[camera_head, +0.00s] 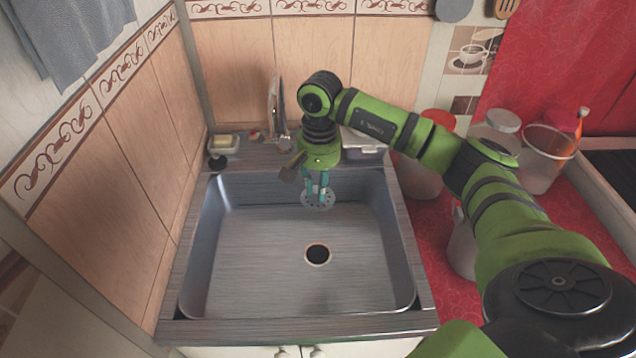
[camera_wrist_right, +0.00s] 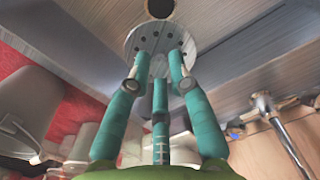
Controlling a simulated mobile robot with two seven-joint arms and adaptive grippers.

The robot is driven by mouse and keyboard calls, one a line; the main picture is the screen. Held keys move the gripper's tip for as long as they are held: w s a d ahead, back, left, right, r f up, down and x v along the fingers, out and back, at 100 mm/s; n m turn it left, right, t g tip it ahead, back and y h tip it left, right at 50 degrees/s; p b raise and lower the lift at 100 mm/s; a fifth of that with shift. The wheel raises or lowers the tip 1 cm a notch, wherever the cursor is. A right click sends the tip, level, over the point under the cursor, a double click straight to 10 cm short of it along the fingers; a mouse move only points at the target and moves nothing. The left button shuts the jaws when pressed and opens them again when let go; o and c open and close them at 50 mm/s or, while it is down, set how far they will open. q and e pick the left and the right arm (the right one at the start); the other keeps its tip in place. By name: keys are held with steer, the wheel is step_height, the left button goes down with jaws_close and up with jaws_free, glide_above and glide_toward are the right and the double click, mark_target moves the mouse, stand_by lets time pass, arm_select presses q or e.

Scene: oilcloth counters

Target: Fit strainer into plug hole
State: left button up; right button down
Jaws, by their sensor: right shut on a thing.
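The strainer (camera_head: 317,199) is a round, pale metal disc with holes. My right gripper (camera_head: 317,188) is shut on it and holds it above the far part of the sink. In the right wrist view the teal fingers (camera_wrist_right: 160,72) meet at the strainer (camera_wrist_right: 152,38), with the disc beyond their tips. The plug hole (camera_head: 318,254) is a dark round opening in the sink floor, nearer the front than the strainer and apart from it. It also shows at the top of the right wrist view (camera_wrist_right: 160,7). My left gripper is not in view.
The grey sink basin (camera_head: 258,260) is otherwise empty, with raised walls all round. A soap dish (camera_head: 222,143) and a grey container (camera_head: 362,143) stand on the back ledge. Jars and a clear bucket (camera_head: 545,160) stand on the red counter at right. A tiled wall closes the left side.

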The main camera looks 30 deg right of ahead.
steer(key=shift+w+d+f, duration=0.1)
steer(key=shift+w+f, duration=0.05)
steer(key=shift+f, duration=0.1)
step_height(320, 180, down, 2)
steer(key=shift+b, duration=0.7)
step_height(320, 180, down, 3)
steer(key=shift+r+b, duration=0.2)
steer(key=shift+b, duration=0.5)
step_height(320, 180, down, 14)
steer(key=b, duration=0.8)
steer(key=shift+f, duration=0.2)
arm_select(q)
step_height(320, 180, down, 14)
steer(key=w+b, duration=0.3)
arm_select(e)
steer(key=shift+f, duration=1.25)
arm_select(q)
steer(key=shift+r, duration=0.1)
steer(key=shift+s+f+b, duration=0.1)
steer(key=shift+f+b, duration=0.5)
arm_select(e)
steer(key=shift+f, duration=0.25)
